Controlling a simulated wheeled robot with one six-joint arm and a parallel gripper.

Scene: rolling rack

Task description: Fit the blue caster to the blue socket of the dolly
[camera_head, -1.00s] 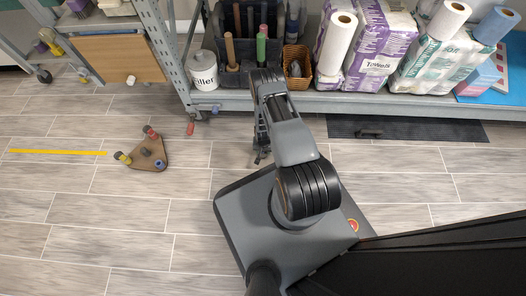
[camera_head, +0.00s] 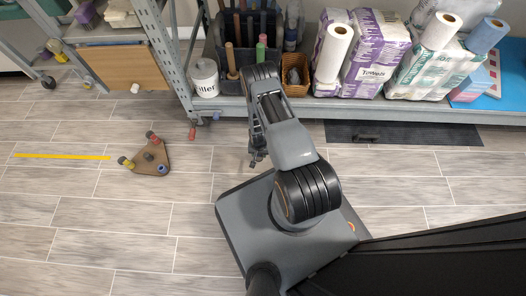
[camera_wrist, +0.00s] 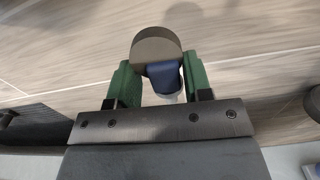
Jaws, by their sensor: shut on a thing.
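The dolly (camera_head: 146,165) is a brown, rounded triangular board lying on the floor left of my arm. A red caster (camera_head: 151,137) and a yellow caster (camera_head: 125,162) stand at two of its corners, and a dark knob is near its middle. The blue socket (camera_head: 162,169) is at its right front corner and looks empty. My gripper (camera_head: 257,160) is off to the right of the dolly, apart from it. In the wrist view its green fingers (camera_wrist: 162,84) are shut on the blue caster (camera_wrist: 165,73), whose grey-brown wheel points away from the palm.
A metal rack (camera_head: 400,108) with a white tub (camera_head: 205,78), a tool caddy, a basket (camera_head: 294,72) and towel packs stands behind. A yellow strip (camera_head: 62,157) is on the floor at left. Floor between gripper and dolly is clear.

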